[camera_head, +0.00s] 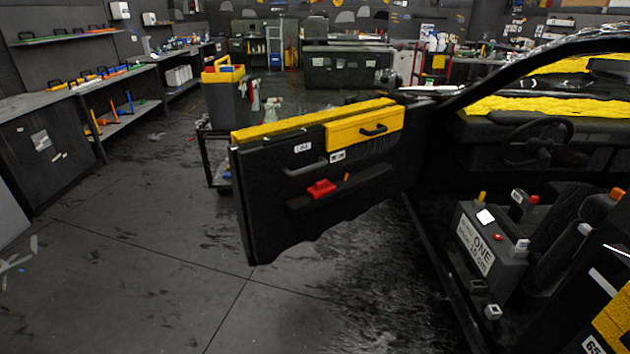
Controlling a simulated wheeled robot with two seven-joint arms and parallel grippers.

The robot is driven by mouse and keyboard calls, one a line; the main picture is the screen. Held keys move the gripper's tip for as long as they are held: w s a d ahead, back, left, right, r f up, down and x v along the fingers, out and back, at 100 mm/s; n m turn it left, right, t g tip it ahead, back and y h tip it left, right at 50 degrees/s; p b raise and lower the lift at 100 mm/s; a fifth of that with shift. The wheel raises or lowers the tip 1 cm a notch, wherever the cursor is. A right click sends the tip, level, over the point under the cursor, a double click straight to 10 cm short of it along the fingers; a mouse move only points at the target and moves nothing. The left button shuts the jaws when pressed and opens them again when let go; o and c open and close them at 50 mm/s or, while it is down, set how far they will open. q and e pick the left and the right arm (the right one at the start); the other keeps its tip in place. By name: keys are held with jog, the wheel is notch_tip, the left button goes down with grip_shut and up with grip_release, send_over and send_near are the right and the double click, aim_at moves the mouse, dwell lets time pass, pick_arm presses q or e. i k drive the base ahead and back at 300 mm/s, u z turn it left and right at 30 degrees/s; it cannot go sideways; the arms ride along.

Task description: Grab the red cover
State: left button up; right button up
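A small red block-like object (321,188), which looks like the red cover, sits on the ledge of the black car door panel (270,215). The door stands open in the middle of the head view, with yellow trim along its top and a yellow handle section (364,130) above the red object. A small orange-red piece (347,177) sticks up just right of the red object. Neither of my grippers shows in this view, and nothing is touching the red object.
The car interior (530,150) with steering wheel and seat lies at the right. A grey box marked ONE (478,248) stands on the car's side. A dark cart with a bin (228,105) stands behind the door. Workbenches line the left wall.

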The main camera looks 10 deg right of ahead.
aim_at(322, 188)
jog(key=z, duration=0.45)
jog(key=i, duration=0.7)
jog(key=z, duration=0.7)
